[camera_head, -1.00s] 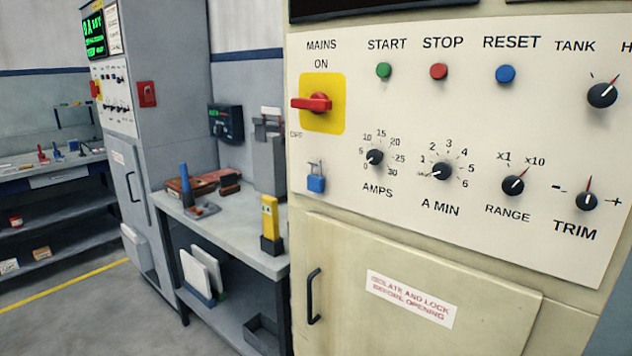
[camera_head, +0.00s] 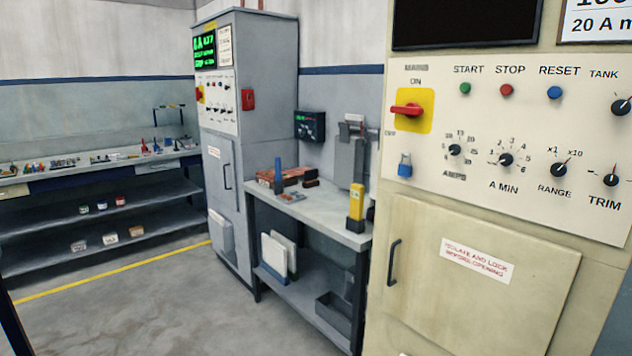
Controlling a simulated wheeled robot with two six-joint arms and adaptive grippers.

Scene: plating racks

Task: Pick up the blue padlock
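The blue padlock (camera_head: 405,165) hangs on the front panel of the cream cabinet, below the red mains switch (camera_head: 407,110) on its yellow plate. Its shackle points up and its body hangs upright. Neither of my grippers shows in the head view, and nothing is seen touching the padlock.
The cream cabinet (camera_head: 480,240) fills the right side. Left of it stands a grey bench (camera_head: 335,222) with a yellow tool (camera_head: 356,205) near its front corner. A grey cabinet (camera_head: 270,60) and long shelves (camera_head: 100,215) stand farther back. The floor at left is clear.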

